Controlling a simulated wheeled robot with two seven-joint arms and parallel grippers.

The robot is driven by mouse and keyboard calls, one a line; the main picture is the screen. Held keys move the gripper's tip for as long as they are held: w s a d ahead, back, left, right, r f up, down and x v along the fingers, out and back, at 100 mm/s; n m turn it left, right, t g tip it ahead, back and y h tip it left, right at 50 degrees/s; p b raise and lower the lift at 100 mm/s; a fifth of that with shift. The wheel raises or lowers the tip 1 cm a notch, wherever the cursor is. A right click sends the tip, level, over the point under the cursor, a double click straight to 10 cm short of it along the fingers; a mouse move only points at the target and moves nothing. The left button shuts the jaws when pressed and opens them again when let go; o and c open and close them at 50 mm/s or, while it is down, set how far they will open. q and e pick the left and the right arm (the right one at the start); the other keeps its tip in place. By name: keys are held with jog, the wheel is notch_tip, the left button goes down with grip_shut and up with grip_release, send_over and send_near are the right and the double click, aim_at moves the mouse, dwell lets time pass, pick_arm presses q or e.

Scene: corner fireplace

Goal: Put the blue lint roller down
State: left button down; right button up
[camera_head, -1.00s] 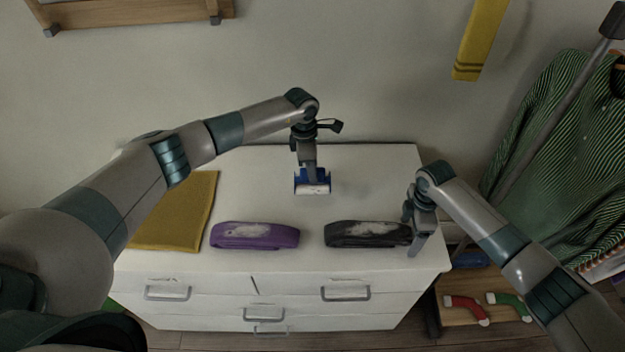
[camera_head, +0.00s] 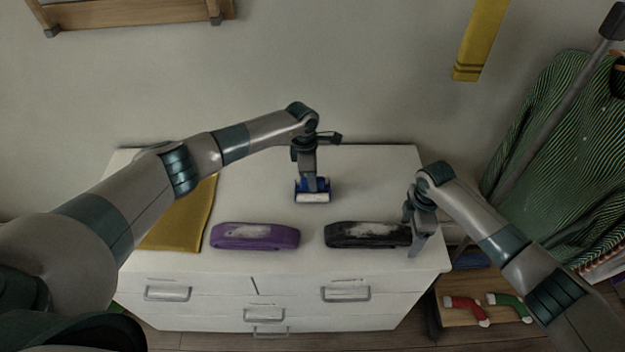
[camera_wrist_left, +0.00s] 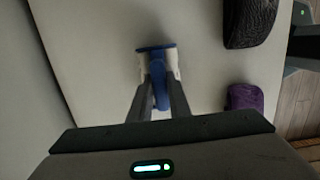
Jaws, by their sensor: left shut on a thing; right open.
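The blue lint roller (camera_head: 313,196) has a blue frame and a white roll. My left gripper (camera_head: 311,184) is shut on it from above, over the back middle of the white dresser top (camera_head: 260,175). The roller is at or very near the surface; I cannot tell whether it touches. In the left wrist view the lint roller (camera_wrist_left: 158,66) lies between the fingertips of my left gripper (camera_wrist_left: 159,100). My right gripper (camera_head: 414,232) is open and empty, beside the right end of the black rolled item.
A purple rolled item (camera_head: 255,237) and a black rolled item (camera_head: 366,234) lie along the dresser's front. A yellow cloth (camera_head: 190,220) lies at left. A striped green shirt (camera_head: 555,150) hangs at right. Room is clear around the roller.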

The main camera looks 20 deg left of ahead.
pick_arm(q)
jog(key=c, duration=1.7)
grip_release()
jog(key=shift+f, duration=0.1)
jog(key=shift+o, duration=0.2)
notch_tip(320, 180, up, 12)
jog(key=a, duration=0.1)
jog(key=shift+s+a, duration=0.2)
jog(key=shift+s, duration=0.05)
jog(key=shift+o, duration=0.5)
